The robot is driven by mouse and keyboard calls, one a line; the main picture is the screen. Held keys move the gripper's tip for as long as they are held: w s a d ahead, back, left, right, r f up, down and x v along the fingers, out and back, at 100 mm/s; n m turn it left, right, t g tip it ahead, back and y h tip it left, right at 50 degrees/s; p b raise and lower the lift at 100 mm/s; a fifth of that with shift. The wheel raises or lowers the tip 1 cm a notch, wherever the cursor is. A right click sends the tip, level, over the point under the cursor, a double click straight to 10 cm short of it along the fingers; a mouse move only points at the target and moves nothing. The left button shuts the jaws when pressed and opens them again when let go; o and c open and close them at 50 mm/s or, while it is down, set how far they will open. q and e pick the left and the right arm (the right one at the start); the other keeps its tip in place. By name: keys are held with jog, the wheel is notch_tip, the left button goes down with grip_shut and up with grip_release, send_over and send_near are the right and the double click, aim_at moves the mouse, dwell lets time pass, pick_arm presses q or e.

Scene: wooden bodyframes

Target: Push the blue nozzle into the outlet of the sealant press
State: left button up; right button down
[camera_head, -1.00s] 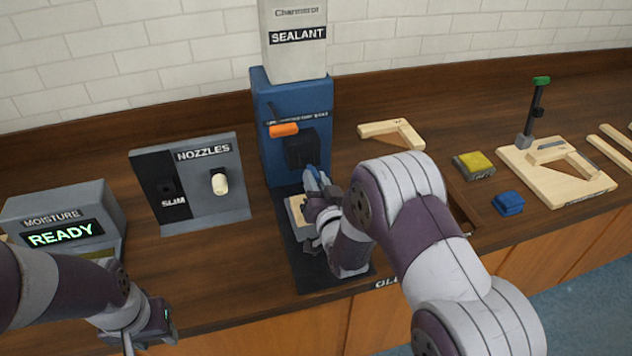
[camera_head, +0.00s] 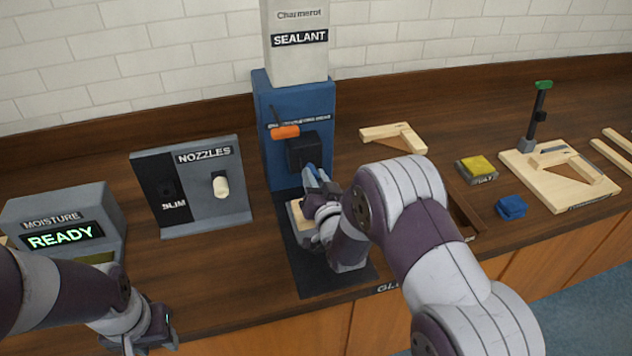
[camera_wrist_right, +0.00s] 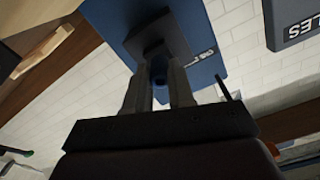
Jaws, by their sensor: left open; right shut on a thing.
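The sealant press (camera_head: 278,100) is a tall blue body with a grey sealant container on top. Its black outlet block (camera_head: 303,151) sticks out at the front below an orange-handled lever. My right gripper (camera_head: 318,182) is just below the outlet, shut on the blue nozzle (camera_head: 312,172). In the right wrist view the nozzle (camera_wrist_right: 159,72) is between the two fingers, pointing at the black outlet (camera_wrist_right: 156,35). Whether it touches or sits inside the outlet cannot be told. My left gripper (camera_head: 150,340) is open and empty at the counter's front edge.
The nozzle rack (camera_head: 225,215) with a cream nozzle stands left of the press, beside the moisture meter (camera_head: 60,222) reading READY. A wooden piece (camera_head: 302,218) lies on the black mat (camera_head: 310,275) under the outlet. Wooden frames and a clamp stand at right.

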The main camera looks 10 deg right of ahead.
jog(key=shift+w, duration=0.35)
jog(key=c, duration=0.9)
grip_release()
jog(key=s+b, duration=0.1)
jog(key=s, duration=0.5)
jog(key=s+b, duration=0.1)
jog(key=s, duration=0.5)
jog(key=shift+s+d, duration=0.2)
jog(key=shift+s, duration=0.1)
